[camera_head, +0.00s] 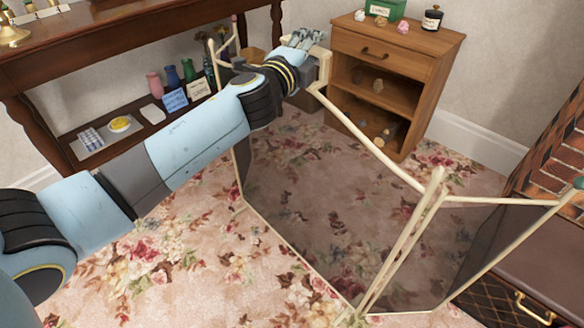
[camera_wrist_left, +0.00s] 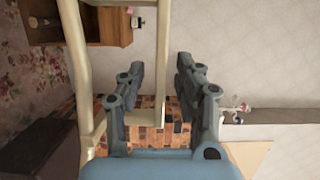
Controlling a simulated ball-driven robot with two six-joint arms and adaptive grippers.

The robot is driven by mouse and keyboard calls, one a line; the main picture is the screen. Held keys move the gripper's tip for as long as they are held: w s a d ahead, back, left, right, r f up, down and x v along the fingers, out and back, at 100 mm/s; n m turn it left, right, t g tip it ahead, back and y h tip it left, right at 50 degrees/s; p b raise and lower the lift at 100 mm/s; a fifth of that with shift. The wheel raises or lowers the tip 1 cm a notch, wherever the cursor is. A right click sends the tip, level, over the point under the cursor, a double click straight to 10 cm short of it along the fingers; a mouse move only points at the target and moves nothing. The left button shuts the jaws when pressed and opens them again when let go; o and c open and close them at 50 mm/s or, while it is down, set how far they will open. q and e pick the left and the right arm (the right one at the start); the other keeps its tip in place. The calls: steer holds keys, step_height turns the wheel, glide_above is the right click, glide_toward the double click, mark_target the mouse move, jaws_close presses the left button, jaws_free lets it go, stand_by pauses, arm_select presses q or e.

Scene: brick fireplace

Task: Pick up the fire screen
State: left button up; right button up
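The fire screen (camera_head: 395,168) stands on the floral carpet, with a cream frame, dark see-through mesh and angled side panels. My left gripper (camera_head: 303,40) is at the small cream handle on its top rail, and the arm hides part of the left panel. In the left wrist view, my left gripper (camera_wrist_left: 159,72) has its fingers apart, one on each side of the handle's thin bar (camera_wrist_left: 164,40). Gaps show between the bar and both fingers. The screen's top rail (camera_wrist_left: 75,70) runs beside them. My right gripper does not show clearly.
A wooden cabinet (camera_head: 400,62) with open shelves stands close behind the screen. A dark wood table (camera_head: 110,45) with a lower shelf of small items is at the left. The brick fireplace (camera_head: 556,160) and a dark bench (camera_head: 540,255) are at the right. Carpet is clear in front.

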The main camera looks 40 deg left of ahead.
arm_select(q)
jaws_close()
steer(key=shift+r, duration=0.15)
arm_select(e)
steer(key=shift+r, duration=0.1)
arm_select(q)
steer(key=shift+w+r+p, duration=0.1)
steer(key=shift+r+p, duration=0.4)
steer(key=shift+r, duration=0.1)
step_height(320, 180, up, 17)
steer(key=p, duration=1.1)
steer(key=shift+p, duration=0.3)
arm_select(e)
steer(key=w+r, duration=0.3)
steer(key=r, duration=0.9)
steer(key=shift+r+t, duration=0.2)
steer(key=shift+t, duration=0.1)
